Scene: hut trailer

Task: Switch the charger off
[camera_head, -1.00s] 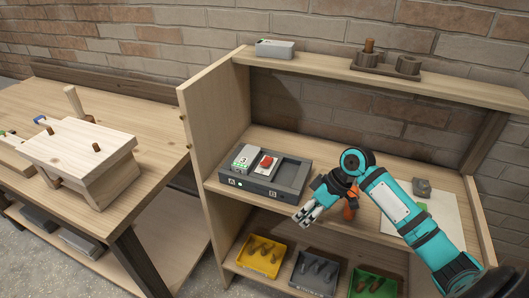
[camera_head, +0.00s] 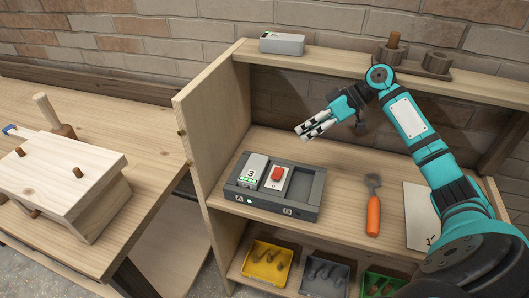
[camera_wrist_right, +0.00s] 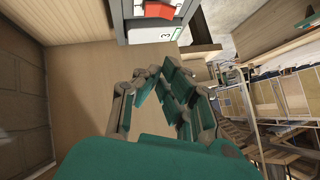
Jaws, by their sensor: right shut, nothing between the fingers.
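The charger (camera_head: 230,193) is a dark grey box on the middle shelf, with bays marked A and B. A battery marked 3 (camera_head: 253,170) sits in the left bay, showing green lights, and a green lamp glows by the A. The right bay is empty. The red switch (camera_head: 277,175) sits on a white plate between them; it also shows at the top of the wrist view (camera_wrist_right: 165,10). My right gripper (camera_head: 303,132) is shut and empty, up above and behind the charger, apart from the switch. My left gripper is not in view.
The top shelf (camera_head: 340,62) overhangs behind, carrying a grey battery (camera_head: 282,43). The upright side panel (camera_head: 212,130) bounds the left. Yellow, grey and green bins stand below.

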